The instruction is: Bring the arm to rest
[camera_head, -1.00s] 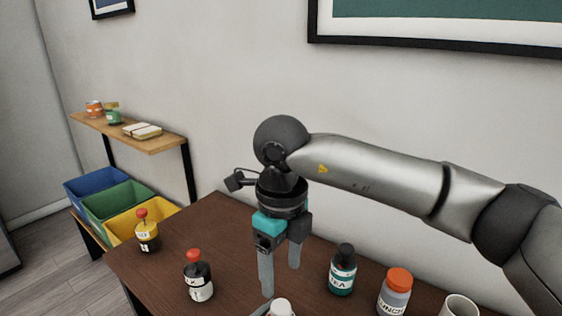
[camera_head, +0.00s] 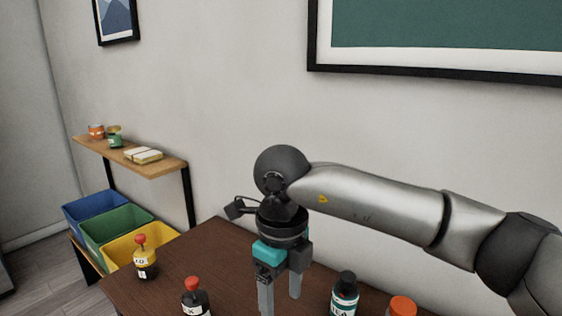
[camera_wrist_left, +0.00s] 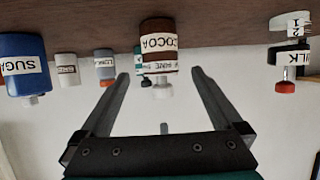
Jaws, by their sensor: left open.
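That view is upside down.
A blue sugar jar (camera_wrist_left: 24,62) shows in the wrist view. A wall shelf (camera_head: 150,165) and bins (camera_head: 140,246) stand left.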

